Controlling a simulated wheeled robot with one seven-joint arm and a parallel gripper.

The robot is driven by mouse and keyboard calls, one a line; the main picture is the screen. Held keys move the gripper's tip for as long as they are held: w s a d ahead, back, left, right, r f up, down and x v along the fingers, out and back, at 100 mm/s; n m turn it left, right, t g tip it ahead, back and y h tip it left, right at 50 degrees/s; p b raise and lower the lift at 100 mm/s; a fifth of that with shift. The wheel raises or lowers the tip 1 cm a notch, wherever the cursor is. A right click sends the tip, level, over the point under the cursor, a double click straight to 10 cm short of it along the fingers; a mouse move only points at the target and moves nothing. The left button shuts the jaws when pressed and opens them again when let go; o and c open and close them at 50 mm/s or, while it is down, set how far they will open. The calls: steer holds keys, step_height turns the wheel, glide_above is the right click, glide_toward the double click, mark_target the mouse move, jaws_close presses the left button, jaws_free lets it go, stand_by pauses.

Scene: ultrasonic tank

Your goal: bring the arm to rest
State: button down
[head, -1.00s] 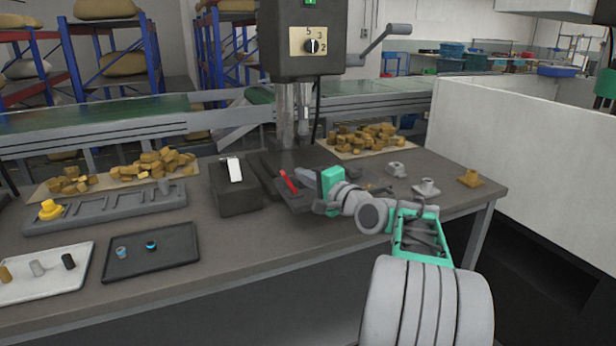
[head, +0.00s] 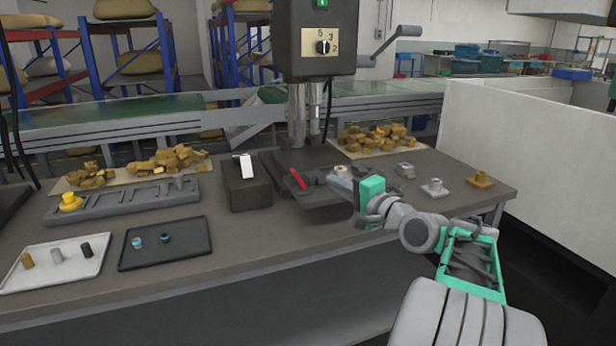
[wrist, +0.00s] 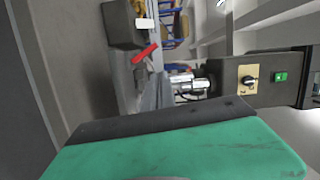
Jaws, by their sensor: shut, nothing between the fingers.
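My gripper (head: 346,186) is at the front edge of the bench, just right of the drill press vise with the red handle (head: 298,179). Its green body shows at the end of my arm, and the fingers point up and to the left. It is shut and holds nothing. In the wrist view the green housing and dark edge fill the bottom, and the red handle (wrist: 145,53) shows beyond it. I cannot tell the exact gap between the fingertips and the vise.
The drill press (head: 318,40) stands behind the gripper. Small metal fittings (head: 434,188) sit to the right. A dark box (head: 247,185), a black tray (head: 165,243) and a white tray (head: 55,262) are on the left.

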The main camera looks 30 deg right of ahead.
steer(key=w+a+n+g+p, duration=0.2)
steer(key=a+n+g+p, duration=0.25)
steer(key=a+p, duration=0.4)
steer(key=s+a+n+g+p, duration=0.5)
steer(key=s+a+n+p, duration=0.15)
steer(key=a, duration=0.55)
steer(key=s+a+f+n+g+h+p, duration=0.1)
steer(key=s+n+g+p, duration=0.1)
steer(key=s, duration=0.6)
steer(key=s+a+f+n+g+h+p, duration=0.1)
steer(key=s+a+n+g+p, duration=0.1)
steer(key=s, duration=0.5)
steer(key=shift+s+f+g+p, duration=0.25)
steer(key=shift+s+g+p, duration=0.2)
steer(key=shift+p, duration=0.3)
